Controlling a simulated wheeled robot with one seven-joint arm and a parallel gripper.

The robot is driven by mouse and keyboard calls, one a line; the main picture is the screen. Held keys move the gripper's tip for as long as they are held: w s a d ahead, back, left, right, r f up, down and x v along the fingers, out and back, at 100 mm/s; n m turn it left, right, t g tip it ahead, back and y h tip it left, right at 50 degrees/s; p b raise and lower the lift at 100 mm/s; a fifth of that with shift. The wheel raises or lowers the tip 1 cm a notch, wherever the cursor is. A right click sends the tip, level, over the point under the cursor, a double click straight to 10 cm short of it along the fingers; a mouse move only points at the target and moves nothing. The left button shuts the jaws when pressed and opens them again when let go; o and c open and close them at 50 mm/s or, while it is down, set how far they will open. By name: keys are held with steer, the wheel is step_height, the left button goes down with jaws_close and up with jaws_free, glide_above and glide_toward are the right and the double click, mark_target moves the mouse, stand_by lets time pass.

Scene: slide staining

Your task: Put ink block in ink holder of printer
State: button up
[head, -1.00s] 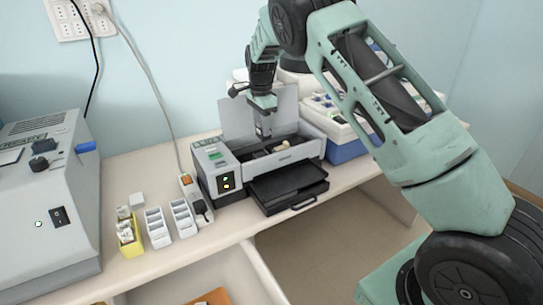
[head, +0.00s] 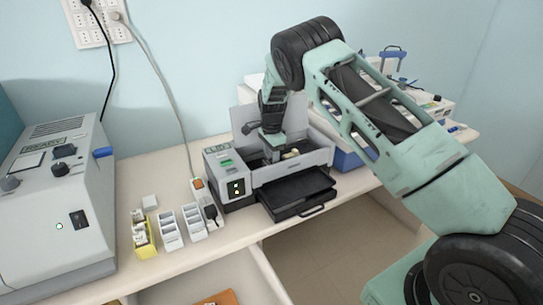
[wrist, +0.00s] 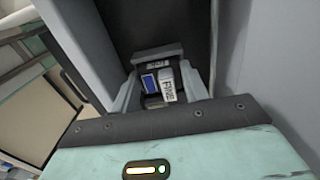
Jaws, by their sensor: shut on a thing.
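The grey printer (head: 290,170) stands on the counter with its lid raised and its black output tray (head: 298,193) out in front. My gripper (head: 273,157) reaches down into the open top of the printer. In the wrist view, my gripper (wrist: 160,93) is shut on the ink block (wrist: 168,88), which shows a white face with dark lettering. A blue-and-white labelled piece (wrist: 150,82) is just left of it. A dark grey part with a small label (wrist: 157,55) lies beyond them, perhaps the ink holder. The block's lower end is hidden, so seating cannot be told.
A control-panel machine (head: 50,200) stands at the far left. A yellow box (head: 145,238) and white slide racks (head: 168,232) sit left of the printer, beside a power strip (head: 208,204). A blue-and-white tray (head: 350,157) is close on the right. An open drawer is below.

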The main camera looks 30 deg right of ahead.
steer(key=shift+f, duration=0.25)
steer(key=o, duration=1.1)
steer(key=shift+r, duration=0.1)
steer(key=shift+c, duration=0.2)
